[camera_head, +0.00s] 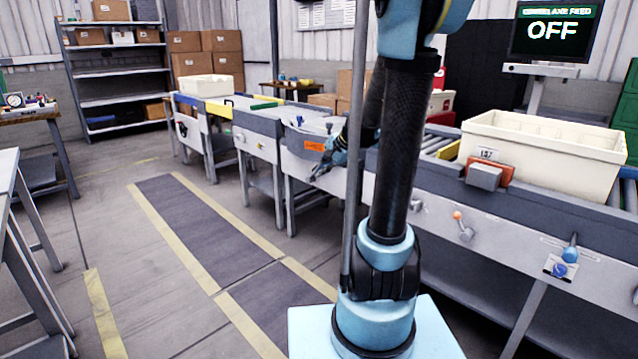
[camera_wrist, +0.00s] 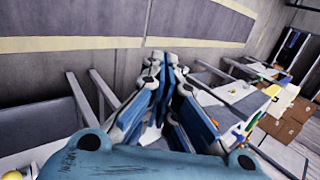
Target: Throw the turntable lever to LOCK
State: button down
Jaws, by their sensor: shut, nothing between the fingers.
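My gripper (camera_head: 319,170) is in front of the grey rounded unit with an orange label (camera_head: 314,146), which looks like the turntable. In the wrist view the fingers of my gripper (camera_wrist: 163,62) lie together, with nothing visible between them. Small blue handles (camera_head: 328,127) stand on top of that unit, too small to read. I cannot tell which handle is the turntable lever. My gripper and arm hide part of the unit's front, and no LOCK marking is readable. I cannot tell whether the fingers touch anything.
A cream bin (camera_head: 545,150) sits on the roller conveyor at right. An orange-knobbed lever (camera_head: 459,222) and a blue-handled lever (camera_head: 570,250) are on its front panel. The screen (camera_head: 553,30) reads OFF. A dark floor strip (camera_head: 200,235) with yellow borders is clear.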

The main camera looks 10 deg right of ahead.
jog(key=w+d+f+m+t+y, duration=0.1)
jog(key=w+f+m, duration=0.2)
jog(key=w, duration=0.5)
jog(key=w+d+f+m+t+y, duration=0.15)
jog(key=w+m, duration=0.25)
jog(key=w, duration=0.4)
jog(key=w+d+f+m+t, duration=0.1)
jog(key=w+f+m, duration=0.2)
jog(key=w, duration=0.5)
jog(key=w+d+f+m+t, duration=0.2)
jog(key=w+f+m, duration=0.3)
jog(key=f, duration=0.4)
jog(key=w+d+f+m+t, duration=0.3)
jog(key=w+d+f+m, duration=0.2)
jog(key=f, duration=0.4)
jog(key=shift+w+d+m, duration=0.15)
jog(key=shift+w+m, duration=0.25)
jog(key=shift+w, duration=0.5)
jog(key=shift+f+y, duration=0.1)
jog(key=shift+y, duration=0.15)
